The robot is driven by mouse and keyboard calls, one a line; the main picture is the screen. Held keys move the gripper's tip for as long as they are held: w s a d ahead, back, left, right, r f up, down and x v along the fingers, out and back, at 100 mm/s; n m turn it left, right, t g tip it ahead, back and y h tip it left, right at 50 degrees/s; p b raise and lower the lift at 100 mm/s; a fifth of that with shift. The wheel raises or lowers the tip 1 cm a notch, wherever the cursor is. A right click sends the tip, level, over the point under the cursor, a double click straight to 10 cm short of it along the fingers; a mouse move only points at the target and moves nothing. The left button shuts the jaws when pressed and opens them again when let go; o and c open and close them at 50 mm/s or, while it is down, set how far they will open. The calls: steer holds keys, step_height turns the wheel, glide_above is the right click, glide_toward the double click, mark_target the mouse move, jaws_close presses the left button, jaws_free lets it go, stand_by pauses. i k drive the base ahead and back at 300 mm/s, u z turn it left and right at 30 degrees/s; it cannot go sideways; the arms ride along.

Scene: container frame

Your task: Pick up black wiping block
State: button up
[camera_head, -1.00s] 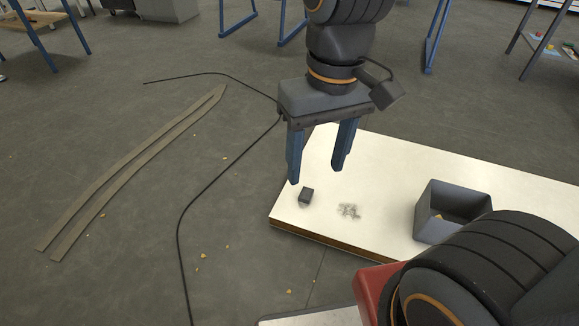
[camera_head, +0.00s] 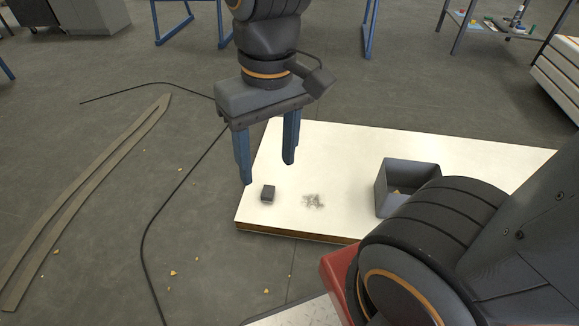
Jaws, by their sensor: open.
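The black wiping block (camera_head: 268,193) is a small dark cube on the white board (camera_head: 345,148), near the board's left front corner. My gripper (camera_head: 267,173) is open and empty, with its two blue fingers pointing down. In the picture the fingertips are just above the block, one to its upper left and one to its upper right. The exact height of the fingers over the board is hard to tell. Nothing hides the block.
A grey smudge (camera_head: 313,201) marks the board right of the block. A grey open bin (camera_head: 396,201) with yellowish bits inside stands farther right. A black cable (camera_head: 182,180) and tan strips (camera_head: 85,190) lie on the floor to the left.

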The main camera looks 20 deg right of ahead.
mark_target(268, 192)
steer(key=z, duration=1.45)
steer(key=i, duration=0.35)
steer(key=u, duration=2.2)
